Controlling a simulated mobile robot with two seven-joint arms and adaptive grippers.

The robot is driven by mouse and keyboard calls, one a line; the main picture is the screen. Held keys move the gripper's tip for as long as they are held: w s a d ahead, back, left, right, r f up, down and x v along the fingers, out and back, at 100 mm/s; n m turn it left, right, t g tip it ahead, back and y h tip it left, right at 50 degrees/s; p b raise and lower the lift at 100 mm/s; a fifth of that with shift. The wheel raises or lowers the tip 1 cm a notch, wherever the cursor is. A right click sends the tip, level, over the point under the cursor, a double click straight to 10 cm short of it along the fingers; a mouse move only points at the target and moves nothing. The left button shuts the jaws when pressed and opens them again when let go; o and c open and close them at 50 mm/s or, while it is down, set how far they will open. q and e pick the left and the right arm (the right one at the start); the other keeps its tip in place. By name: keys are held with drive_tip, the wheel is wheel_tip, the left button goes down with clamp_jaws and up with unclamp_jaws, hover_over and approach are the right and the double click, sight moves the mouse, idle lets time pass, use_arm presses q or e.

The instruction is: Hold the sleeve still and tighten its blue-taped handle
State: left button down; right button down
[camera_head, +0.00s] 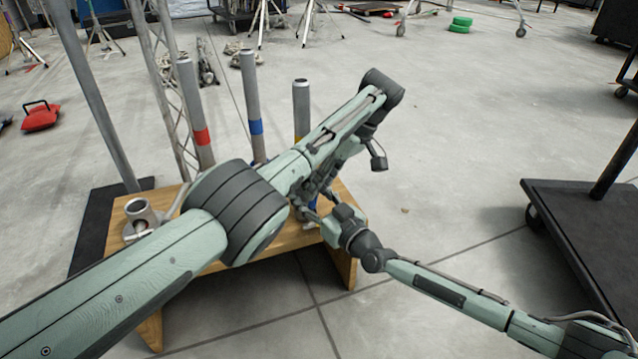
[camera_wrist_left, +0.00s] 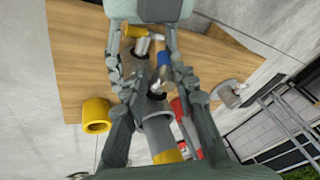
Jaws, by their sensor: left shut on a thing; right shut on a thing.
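The sleeve stands at the right end of the wooden bench (camera_head: 262,243), mostly hidden by my arms in the head view. My left gripper (camera_head: 306,198) reaches down from the right over the bench and is shut on the sleeve. My right gripper (camera_head: 320,208) comes in from the right, low beside it, and is shut on the blue-taped handle. The exact finger contacts are hidden.
Grey posts with red (camera_head: 202,136), blue (camera_head: 256,126) and yellow bands (camera_head: 301,98) stand behind the bench. A small metal fitting (camera_head: 139,212) sits at its left end. A yellow ring (camera_wrist_left: 97,115) shows in the wrist view. A black cart (camera_head: 570,205) stands right.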

use_arm(q)
drive_tip(key=shift+w+a, duration=0.1)
drive_tip(key=shift+a, duration=0.15)
drive_tip(key=c, duration=1.5)
unclamp_jaws()
drive_tip(key=shift+o, duration=0.2)
drive_tip(key=shift+d+r, duration=0.1)
drive_tip(key=shift+r, duration=0.15)
wheel_tip(320, 180, up, 6)
drive_tip(key=shift+w+r, duration=0.1)
drive_tip(key=shift+r, duration=1.65)
